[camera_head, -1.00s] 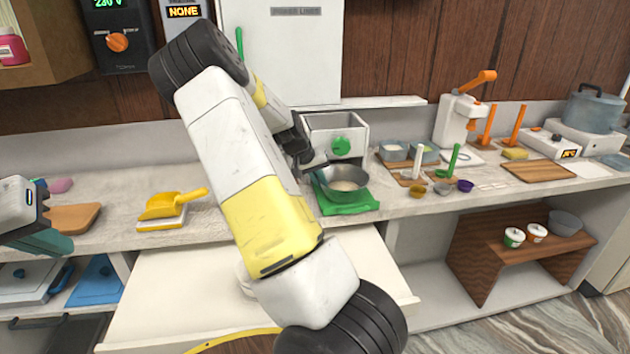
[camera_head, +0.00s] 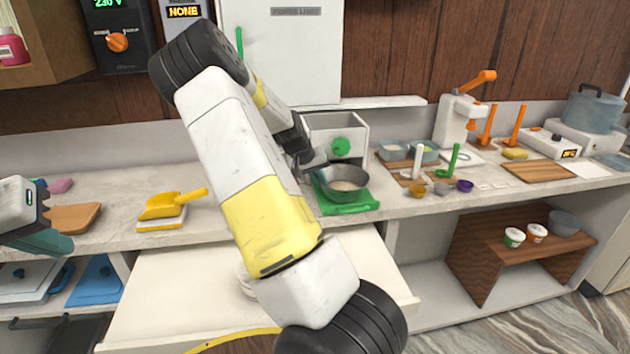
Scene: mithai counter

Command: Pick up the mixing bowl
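The mixing bowl (camera_head: 347,196) is a grey metal bowl with pale contents. It sits upright on a green scale-like base (camera_head: 352,208) on the counter, in front of a white box with a green knob. My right gripper (camera_head: 313,164) is at the bowl's left rim, partly hidden behind my own arm. Its fingers look close to or touching the rim; whether they are closed on it is unclear. My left gripper (camera_head: 50,238) is at the left edge, away from the bowl. Its finger gap does not show.
A yellow scoop (camera_head: 172,204) lies left on the counter (camera_head: 120,190). Right of the bowl are small cups, a green pestle-like tool (camera_head: 453,160) and a white press (camera_head: 455,121). An open drawer (camera_head: 180,290) juts out below.

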